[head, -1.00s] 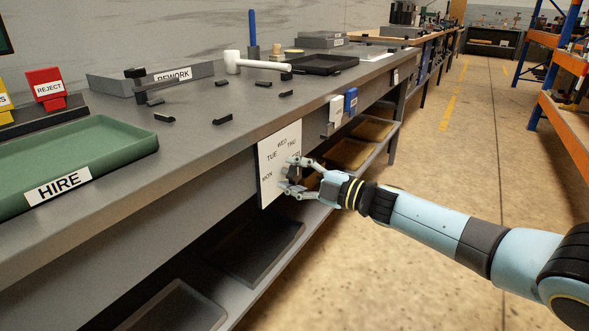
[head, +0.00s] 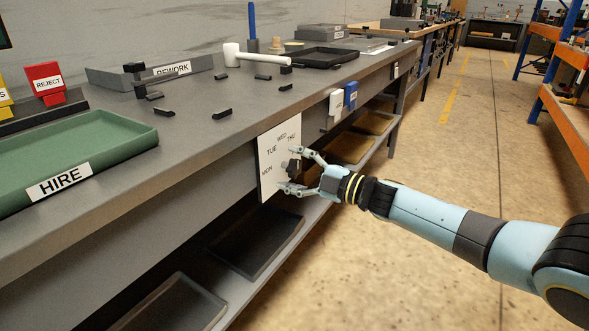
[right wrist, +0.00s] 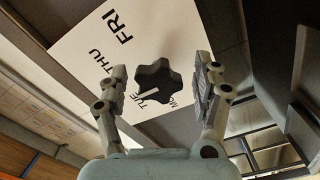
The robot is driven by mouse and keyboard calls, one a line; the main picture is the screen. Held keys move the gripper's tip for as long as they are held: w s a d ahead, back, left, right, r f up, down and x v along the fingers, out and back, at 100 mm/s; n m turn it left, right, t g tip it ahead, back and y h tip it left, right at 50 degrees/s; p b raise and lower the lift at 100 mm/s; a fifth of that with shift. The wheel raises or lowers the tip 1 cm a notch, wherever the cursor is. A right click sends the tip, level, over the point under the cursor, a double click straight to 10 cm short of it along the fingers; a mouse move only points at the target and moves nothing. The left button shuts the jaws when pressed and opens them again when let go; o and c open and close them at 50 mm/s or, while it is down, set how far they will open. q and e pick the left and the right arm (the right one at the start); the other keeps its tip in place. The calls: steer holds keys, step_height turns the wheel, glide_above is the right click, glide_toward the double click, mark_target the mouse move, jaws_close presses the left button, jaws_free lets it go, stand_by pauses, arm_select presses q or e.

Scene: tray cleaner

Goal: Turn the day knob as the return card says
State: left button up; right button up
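The day knob (right wrist: 157,78) is black and lobed, on a white dial plate (right wrist: 82,55) fixed to the bench front. In the right wrist view a white mark on the knob points at or near TUE; FRI and THU also show. In the head view the plate (head: 268,188) shows MON, TUE, WED and THU, and the knob (head: 293,166) is partly hidden. My right gripper (head: 289,170) is open, with one finger on each side of the knob. In the wrist view both fingers (right wrist: 160,76) appear apart from it. My left gripper is out of view. I cannot identify a return card.
A white tag (head: 335,106) and a blue tag (head: 350,97) hang on the bench front right of the plate. A green HIRE tray (head: 135,131), a REWORK tray (head: 110,79) and a white mallet (head: 262,59) are on the bench. The floor aisle at right is clear.

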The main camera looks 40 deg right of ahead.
steer(key=v, duration=1.2)
stand_by(0.3)
steer(key=s+a+f+m+g+h+p, duration=0.15)
steer(key=s+f+m+g+h, duration=0.35)
steer(key=s+f, duration=0.7)
steer(key=s+a+f+m+g+h+p, duration=0.15)
steer(key=s+f+m, duration=0.55)
steer(key=f, duration=0.9)
steer(key=s+a+f+m+g, duration=0.1)
steer(key=s+a+f+g, duration=0.1)
steer(key=s, duration=0.7)
steer(key=s+a+f+m+g+h, duration=0.1)
steer(key=s+f+g, duration=0.3)
steer(key=s, duration=0.6)
steer(key=s+a+f+m+g, duration=0.2)
steer(key=s+f, duration=0.4)
steer(key=s, duration=0.3)
steer(key=shift+s+a+m+g+b, duration=0.25)
steer(key=shift+a+m+g+b, duration=0.05)
steer(key=shift+a+g, duration=0.5)
